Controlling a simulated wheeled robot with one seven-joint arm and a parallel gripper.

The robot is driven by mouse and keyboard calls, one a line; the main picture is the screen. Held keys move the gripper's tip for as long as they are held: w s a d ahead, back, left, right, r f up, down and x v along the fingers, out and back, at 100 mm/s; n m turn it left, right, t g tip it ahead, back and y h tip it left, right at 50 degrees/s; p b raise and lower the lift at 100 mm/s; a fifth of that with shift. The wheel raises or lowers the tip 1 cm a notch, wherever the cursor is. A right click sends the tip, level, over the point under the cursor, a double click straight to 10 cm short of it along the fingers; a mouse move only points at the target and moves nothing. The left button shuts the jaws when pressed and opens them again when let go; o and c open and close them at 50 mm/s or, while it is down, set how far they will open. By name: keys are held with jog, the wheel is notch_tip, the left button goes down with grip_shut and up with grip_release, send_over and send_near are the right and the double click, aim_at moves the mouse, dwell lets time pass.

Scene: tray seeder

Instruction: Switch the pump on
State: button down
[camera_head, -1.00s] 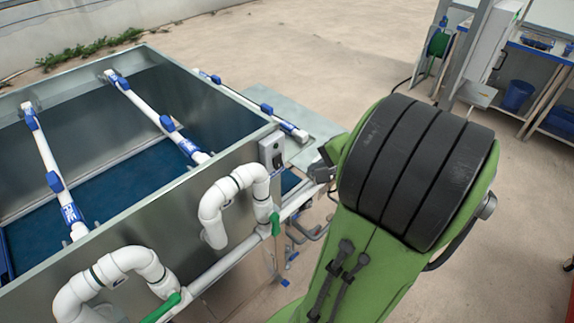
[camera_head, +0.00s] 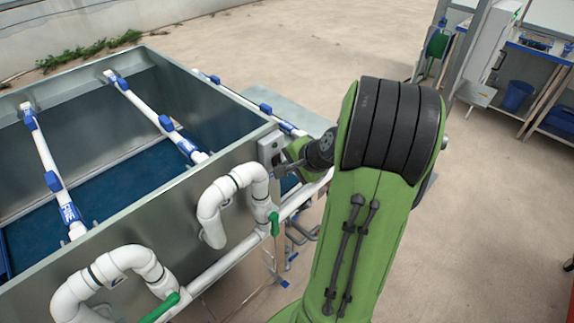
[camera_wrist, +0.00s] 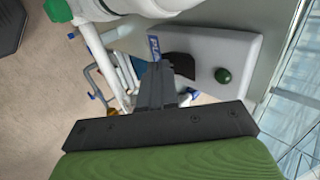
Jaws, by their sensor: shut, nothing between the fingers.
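The pump's switch box (camera_head: 269,146) is a small grey box on the outer wall of the metal tank, near its corner. My gripper (camera_head: 283,170) is at the lower right of the box in the head view. In the wrist view its closed fingers (camera_wrist: 157,72) are beside the dark part and partly cover it. I cannot tell whether they touch it. The gripper is shut and empty.
White pipe bends (camera_head: 228,198) with green valve handles (camera_head: 274,223) stand out from the tank wall (camera_head: 150,207), close to the left of my gripper. White pipes with blue fittings cross the tank's top. Sandy floor lies open to the right, before a workbench with blue bins (camera_head: 517,95).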

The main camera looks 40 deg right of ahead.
jog(key=shift+w+f, duration=0.1)
jog(key=shift+w, duration=0.1)
jog(key=shift+r+p, duration=0.7)
jog(key=shift+r, duration=0.2)
